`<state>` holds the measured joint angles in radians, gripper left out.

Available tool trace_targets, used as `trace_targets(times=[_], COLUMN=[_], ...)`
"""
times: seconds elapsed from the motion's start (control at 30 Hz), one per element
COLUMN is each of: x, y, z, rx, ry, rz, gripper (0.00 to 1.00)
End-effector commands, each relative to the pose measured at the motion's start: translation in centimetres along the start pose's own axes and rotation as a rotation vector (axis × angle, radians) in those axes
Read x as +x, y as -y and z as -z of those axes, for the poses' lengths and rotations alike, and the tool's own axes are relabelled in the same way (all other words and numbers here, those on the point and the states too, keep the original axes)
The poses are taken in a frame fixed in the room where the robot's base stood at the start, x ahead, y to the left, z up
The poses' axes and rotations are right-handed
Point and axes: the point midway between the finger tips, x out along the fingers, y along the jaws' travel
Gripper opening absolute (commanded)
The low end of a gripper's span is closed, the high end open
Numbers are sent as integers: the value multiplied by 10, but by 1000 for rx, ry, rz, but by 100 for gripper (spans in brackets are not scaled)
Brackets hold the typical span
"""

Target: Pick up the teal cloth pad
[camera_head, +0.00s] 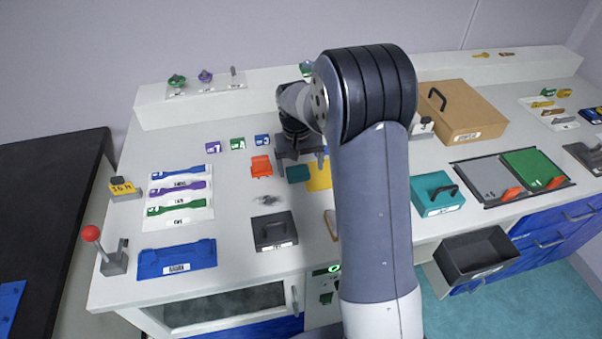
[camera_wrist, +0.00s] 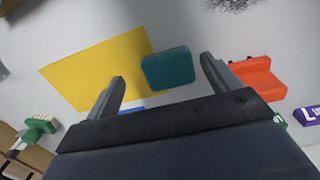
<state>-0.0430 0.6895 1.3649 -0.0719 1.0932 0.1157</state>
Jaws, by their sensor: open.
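The teal cloth pad (camera_wrist: 168,68) is a small rounded block in the wrist view, near a corner of a flat yellow sheet (camera_wrist: 95,68). In the head view the pad (camera_head: 298,174) lies on the white bench, left of the yellow sheet (camera_head: 319,177). My gripper (camera_wrist: 162,70) is open and empty. Its two fingers show either side of the pad's line in the wrist view, with the pad between and a little beyond the fingertips. In the head view my gripper (camera_head: 301,160) is above the pad. I cannot tell the exact height gap.
An orange part (camera_wrist: 258,78) lies close beside the right finger in the wrist view. A tan box (camera_head: 462,112) is at the back right.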

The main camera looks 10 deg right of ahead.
Motion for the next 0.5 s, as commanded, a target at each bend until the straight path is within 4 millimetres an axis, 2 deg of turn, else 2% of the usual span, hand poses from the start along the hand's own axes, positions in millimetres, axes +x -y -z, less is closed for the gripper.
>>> trace_targets(times=[0.1, 0.2, 0.47, 0.5], x=[18, 26, 28, 28], y=[-1, -1, -1, -1], z=[0, 0, 0, 0], rx=[0, 1, 0, 0], ry=[4, 1, 0, 0], rz=[-1, 0, 0, 0], gripper=[85, 85, 85, 81])
